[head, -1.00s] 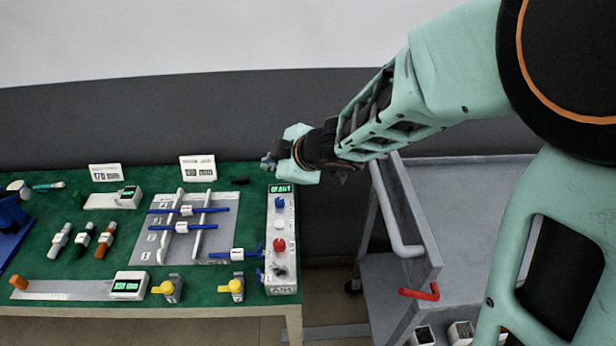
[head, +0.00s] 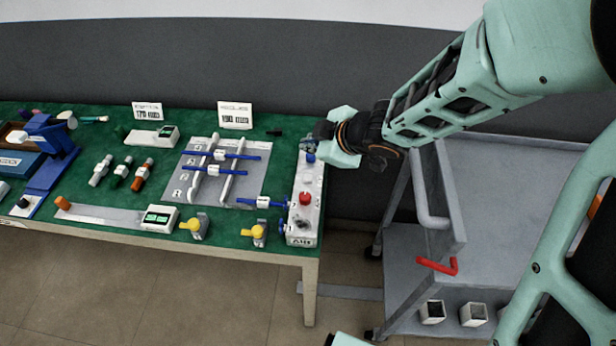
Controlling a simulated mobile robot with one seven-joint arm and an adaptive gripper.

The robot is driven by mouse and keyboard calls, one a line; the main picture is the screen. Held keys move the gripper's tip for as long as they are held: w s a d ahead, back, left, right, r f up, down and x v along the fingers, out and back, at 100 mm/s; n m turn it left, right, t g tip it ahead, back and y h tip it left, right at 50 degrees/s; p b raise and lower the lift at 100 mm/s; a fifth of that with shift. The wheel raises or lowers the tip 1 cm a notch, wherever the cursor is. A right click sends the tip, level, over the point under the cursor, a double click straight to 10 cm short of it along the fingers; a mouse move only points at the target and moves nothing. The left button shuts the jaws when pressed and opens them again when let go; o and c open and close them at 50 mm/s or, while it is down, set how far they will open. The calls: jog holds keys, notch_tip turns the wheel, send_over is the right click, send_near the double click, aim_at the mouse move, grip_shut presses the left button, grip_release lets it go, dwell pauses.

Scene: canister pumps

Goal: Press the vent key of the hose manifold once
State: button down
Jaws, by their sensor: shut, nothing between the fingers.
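The hose manifold (head: 299,226) is a narrow white box at the right edge of the green table in the head view. On its top stand a blue key (head: 310,158), a pale key behind a red knob (head: 305,198), and a dark fitting at the near end. I cannot read which one is marked as the vent key. My gripper (head: 311,145) is shut and empty, over the far end of the manifold, close to the blue key. I cannot tell whether it touches the key. It hides the manifold's display.
A blue hose piece (head: 262,202) sits by the manifold's left side. A grey rack plate (head: 255,179) with blue rods lies left of it. Two yellow-handled valves (head: 254,234) stand at the front. A grey cart (head: 395,270) with a red handle stands to the right.

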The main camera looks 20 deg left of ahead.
aim_at(309, 179)
jog(key=shift+f+b, duration=3.9)
jog(key=shift+f, duration=0.2)
jog(key=shift+f, duration=0.1)
jog(key=shift+f+b, duration=0.3)
jog(key=shift+f+b, duration=0.45)
jog(key=shift+f, duration=0.1)
jog(key=shift+r, duration=0.1)
jog(key=shift+r+p, duration=0.85)
jog(key=shift+p, duration=0.15)
jog(key=shift+r, duration=0.1)
notch_tip(309, 179, up, 5)
jog(key=p, duration=0.5)
